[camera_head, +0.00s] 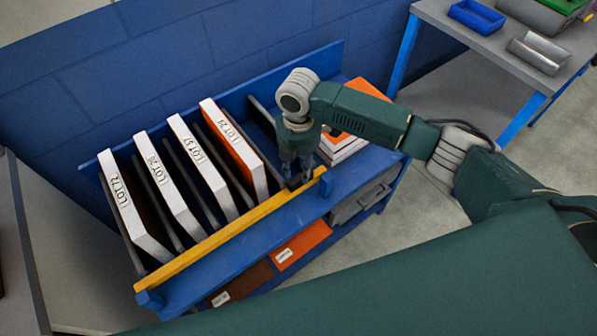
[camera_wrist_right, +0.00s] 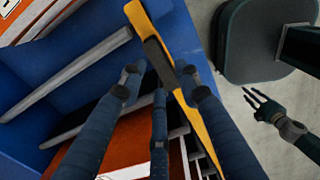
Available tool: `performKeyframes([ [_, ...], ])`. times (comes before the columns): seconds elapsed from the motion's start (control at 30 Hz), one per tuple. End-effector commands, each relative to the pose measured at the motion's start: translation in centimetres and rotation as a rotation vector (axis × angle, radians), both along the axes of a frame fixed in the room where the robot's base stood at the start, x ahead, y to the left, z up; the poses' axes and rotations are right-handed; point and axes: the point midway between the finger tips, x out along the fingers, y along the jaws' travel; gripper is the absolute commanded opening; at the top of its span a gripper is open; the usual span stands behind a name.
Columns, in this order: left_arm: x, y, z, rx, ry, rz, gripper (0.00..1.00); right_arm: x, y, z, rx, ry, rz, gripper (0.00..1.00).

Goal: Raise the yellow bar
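The yellow bar (camera_head: 215,240) runs along the front edge of the blue rack, in front of the upright panels. It looks lowered, resting at shelf level. My right gripper (camera_head: 293,181) points down at the bar near its right end. In the right wrist view the yellow bar (camera_wrist_right: 203,137) passes beneath the spread fingers of my right gripper (camera_wrist_right: 159,75), with a dark section of it between the fingertips. The fingers stand apart; contact is unclear. My left gripper (camera_wrist_right: 262,98) shows only in the right wrist view, fingers spread and empty, away from the bar.
Several labelled white-edged panels (camera_head: 180,190) stand in slots of the blue rack (camera_head: 225,270). More boxes lie at its right end and on the lower shelf. A table (camera_head: 475,45) with a blue bin (camera_head: 476,17) stands at the back right. Grey floor is clear between them.

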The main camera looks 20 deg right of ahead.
Motion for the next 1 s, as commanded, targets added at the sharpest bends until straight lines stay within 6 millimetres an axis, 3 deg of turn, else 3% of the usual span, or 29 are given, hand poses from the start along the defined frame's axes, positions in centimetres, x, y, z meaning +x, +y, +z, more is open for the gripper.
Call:
performKeyframes([
  [0.2,0.0,0.0,0.1,0.0,0.0,-0.001,0.4,0.0,0.0,-2.2,0.0,0.001,-0.001,0.33],
  [0.53,0.0,0.0,0.0,0.0,0.001,-0.002,0.4,0.0,0.0,-2.5,0.0,-0.001,0.0,0.33],
  [0.7,0.0,0.1,0.0,0.0,0.001,-0.003,0.4,0.0,0.0,-2.5,0.0,-0.001,0.0,0.0],
  [1.0,0.0,0.1,0.6,0.0,0.0,-0.003,0.4,0.2,-0.2,-1.8,-0.009,-0.004,-0.001,0.0],
])
